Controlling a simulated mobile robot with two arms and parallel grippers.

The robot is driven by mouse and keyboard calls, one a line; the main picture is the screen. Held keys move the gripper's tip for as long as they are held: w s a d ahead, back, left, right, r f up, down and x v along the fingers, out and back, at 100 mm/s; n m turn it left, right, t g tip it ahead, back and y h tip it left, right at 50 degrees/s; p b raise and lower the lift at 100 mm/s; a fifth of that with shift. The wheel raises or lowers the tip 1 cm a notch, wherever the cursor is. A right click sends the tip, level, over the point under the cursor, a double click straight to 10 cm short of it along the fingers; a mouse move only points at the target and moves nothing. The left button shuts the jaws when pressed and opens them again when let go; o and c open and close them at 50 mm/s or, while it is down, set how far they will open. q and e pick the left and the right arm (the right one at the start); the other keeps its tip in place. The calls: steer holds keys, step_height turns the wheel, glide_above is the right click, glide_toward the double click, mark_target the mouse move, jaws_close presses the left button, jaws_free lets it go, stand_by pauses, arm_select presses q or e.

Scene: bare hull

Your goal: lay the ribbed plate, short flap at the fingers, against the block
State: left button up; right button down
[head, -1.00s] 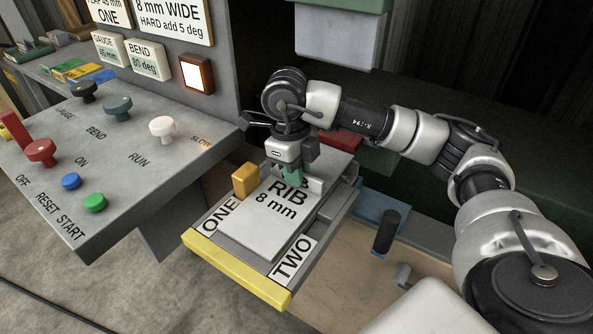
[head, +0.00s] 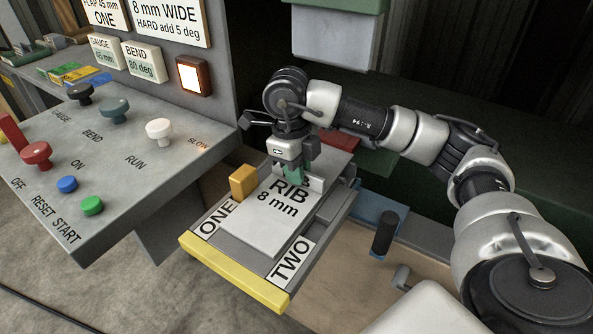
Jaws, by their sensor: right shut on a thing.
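The ribbed plate (head: 264,219), light grey and marked "RIB 8 mm", lies flat on the grey bed with its broad face up. Its far end, where a small upright flap (head: 314,184) shows, is at my right gripper (head: 294,176). That gripper points down and is shut on the plate; its greenish fingertips partly hide the grip. An orange block (head: 243,182) stands on the bed beside the plate's far left edge. I cannot tell whether plate and block touch. My left gripper is not in view.
The bed has a yellow front edge (head: 235,274) and labels "ONE" (head: 217,219) and "TWO" (head: 292,262). A control panel (head: 120,160) with several knobs and buttons stands at left. A black handle (head: 385,232) rises at right. A grey block-like part (head: 335,40) hangs above.

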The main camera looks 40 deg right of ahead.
steer(key=shift+d+r, duration=0.1)
steer(key=c, duration=0.6)
jaws_free()
steer(key=shift+r+p, duration=1.75)
steer(key=shift+r, duration=0.7)
steer(key=r, duration=0.5)
steer(key=w+r+p, duration=0.1)
steer(key=r, duration=0.1)
steer(key=shift+a+r, duration=0.2)
